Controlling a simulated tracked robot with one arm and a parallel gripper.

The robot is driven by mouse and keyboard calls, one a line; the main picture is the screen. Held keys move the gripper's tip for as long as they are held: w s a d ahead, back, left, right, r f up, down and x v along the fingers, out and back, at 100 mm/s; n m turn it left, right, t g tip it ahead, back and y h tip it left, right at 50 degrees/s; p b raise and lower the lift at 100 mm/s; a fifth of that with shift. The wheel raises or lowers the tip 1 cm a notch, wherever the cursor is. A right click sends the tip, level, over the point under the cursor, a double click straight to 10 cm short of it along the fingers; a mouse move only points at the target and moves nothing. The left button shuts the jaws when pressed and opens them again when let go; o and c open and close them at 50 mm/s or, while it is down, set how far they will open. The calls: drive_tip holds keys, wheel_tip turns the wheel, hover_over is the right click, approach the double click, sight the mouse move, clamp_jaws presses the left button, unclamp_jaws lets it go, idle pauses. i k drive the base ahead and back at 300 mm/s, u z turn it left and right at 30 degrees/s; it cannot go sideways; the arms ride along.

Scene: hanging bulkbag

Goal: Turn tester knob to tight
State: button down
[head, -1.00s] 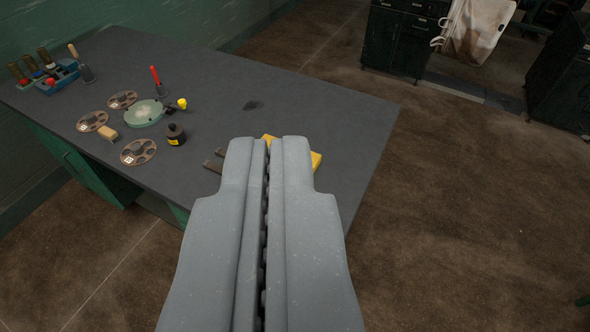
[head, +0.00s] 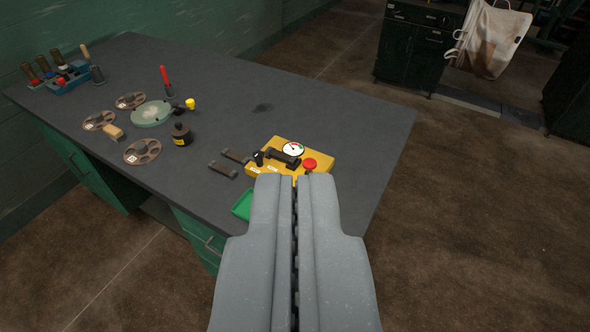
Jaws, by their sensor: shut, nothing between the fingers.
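The yellow tester (head: 322,167) sits on the dark workbench near its right front edge. It has a round dial (head: 293,149) with a white face, a red button (head: 309,164), a black bar-shaped part and a small black knob (head: 258,157) at its left end. I cannot read the knob's setting. My gripper (head: 295,180) is shut and empty. Its tips appear just in front of the tester and cover part of its front side; I cannot tell how far apart they are.
Two dark metal strips (head: 223,169) and a green tray (head: 242,205) lie left of the tester. Several reels, a black bottle (head: 181,135), a pale green disc (head: 151,113) and a blue tool holder (head: 70,81) stand farther left. A white bag (head: 492,40) hangs beyond the bench.

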sight(259, 155)
drive_tip(key=z, duration=0.05)
drive_tip(key=k, duration=0.3)
drive_tip(key=u, duration=0.2)
drive_tip(key=i, duration=1.2)
drive_tip(key=z, duration=0.5)
